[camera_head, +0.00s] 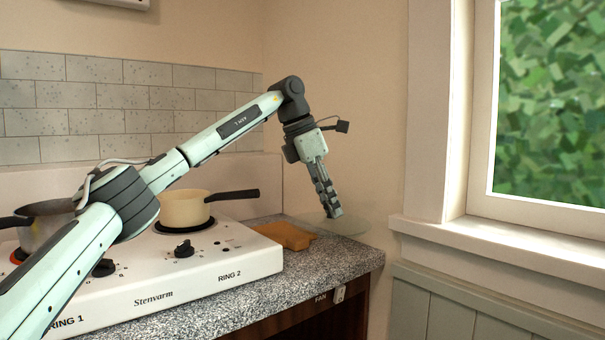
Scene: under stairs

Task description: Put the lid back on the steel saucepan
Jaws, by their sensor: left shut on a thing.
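The steel saucepan (35,236) stands on the left ring of the white hob, partly hidden behind my left arm. Its dark handle points left, and its top looks dark. A clear glass lid (352,226) is at the right end of the granite counter, flat or nearly so; I cannot tell whether it touches the counter. My left gripper (333,214) points down over the lid and is shut at its middle, where the fingers hide the knob. My right gripper is not in view.
A cream pan (184,212) stands on the right ring, its dark handle pointing right. An orange-brown folded cloth or pad (284,236) lies between the hob (225,268) and the lid. A wall and window sill (500,240) are close on the right.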

